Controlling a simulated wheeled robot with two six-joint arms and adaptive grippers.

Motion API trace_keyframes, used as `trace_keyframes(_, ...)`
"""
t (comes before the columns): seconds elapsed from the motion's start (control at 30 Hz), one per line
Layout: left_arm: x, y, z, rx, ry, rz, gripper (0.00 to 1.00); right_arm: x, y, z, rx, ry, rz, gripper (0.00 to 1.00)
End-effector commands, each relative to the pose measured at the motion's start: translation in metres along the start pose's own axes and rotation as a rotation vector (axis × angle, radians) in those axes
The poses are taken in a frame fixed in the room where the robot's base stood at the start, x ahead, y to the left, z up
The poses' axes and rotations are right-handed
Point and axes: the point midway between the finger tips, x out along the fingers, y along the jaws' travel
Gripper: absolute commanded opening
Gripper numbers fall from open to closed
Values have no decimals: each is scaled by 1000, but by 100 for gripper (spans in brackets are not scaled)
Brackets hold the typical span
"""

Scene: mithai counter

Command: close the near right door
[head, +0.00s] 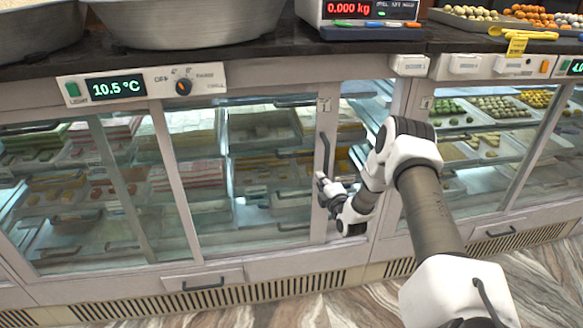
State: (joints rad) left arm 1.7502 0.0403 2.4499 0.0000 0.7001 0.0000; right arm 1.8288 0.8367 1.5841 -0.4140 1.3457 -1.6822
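The near right door (327,108) is a glass panel in a pale frame on the counter front, with a dark vertical handle (325,152) on its right-hand stile. Between this stile and the pale post (396,100) to the right is a gap through which the shelves show; the door looks partly open. My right gripper (323,188) is at the stile, by the lower end of the handle. Its fingers point left; I cannot tell whether they touch the door or how far apart they are. My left gripper is out of view.
A control panel (145,84) reading 10.5 °C sits above the left glass panes. A scale (368,14) and large metal bowls (190,20) stand on the dark countertop. Trays of sweets (505,108) lie behind glass at right. Drawers (205,285) and vents run along the bottom.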

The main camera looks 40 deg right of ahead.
Motion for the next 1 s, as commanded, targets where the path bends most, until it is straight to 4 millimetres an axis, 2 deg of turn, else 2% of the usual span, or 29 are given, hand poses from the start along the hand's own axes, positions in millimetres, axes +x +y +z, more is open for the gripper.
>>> trace_keyframes(0.03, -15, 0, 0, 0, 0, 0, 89, -4, 7, 22, -3, -11, -1, 0)
trace_keyframes(0.2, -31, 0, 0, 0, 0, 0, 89, -12, 4, 81, -4, -10, -1, 0)
trace_keyframes(0.4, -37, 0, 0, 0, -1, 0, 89, -20, 0, 137, -4, -7, 0, 0)
trace_keyframes(0.5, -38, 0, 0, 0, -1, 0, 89, -23, 0, 158, -4, -5, 0, 0)
trace_keyframes(0.7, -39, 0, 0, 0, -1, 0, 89, -26, -1, 183, -2, -3, 0, 0)
trace_keyframes(1.0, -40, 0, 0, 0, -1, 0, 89, -27, 0, 192, 0, -5, 2, 0)
